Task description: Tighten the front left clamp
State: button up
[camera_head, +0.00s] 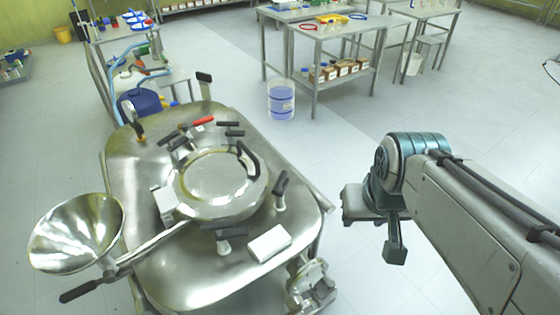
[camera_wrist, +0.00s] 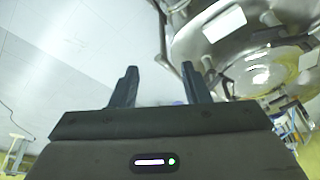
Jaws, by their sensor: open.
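The steel reactor (camera_head: 130,180) has a round lid (camera_head: 215,180) ringed by several clamps with black handles. One clamp (camera_head: 224,243) is at the near edge of the lid, with its dark handle lying flat. Another clamp (camera_head: 280,190) stands at the right of the lid, with its handle upright. I cannot tell for sure which one is the front left clamp. My gripper (camera_wrist: 160,88) is open and empty in the wrist view, with the reactor's metal at the upper right beyond its fingers. In the head view my gripper is right of the reactor, apart from it.
A steel funnel (camera_head: 78,232) with a black-handled bar sticks out at the reactor's left. A white block (camera_head: 269,243) lies on the reactor's near right top. A clear blue container (camera_head: 281,100) stands on the floor behind.

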jog(key=w+a+r+b, duration=0.1)
jog(key=w+a, duration=0.1)
jog(key=w, duration=0.5)
jog(key=m+g+b, duration=0.2)
jog(key=g+b, duration=0.2)
send_over(279, 180)
notch_tip(279, 180, down, 8)
notch_tip(279, 180, down, 13)
jog(key=shift+r+p, duration=0.1)
jog(key=shift+p, duration=0.65)
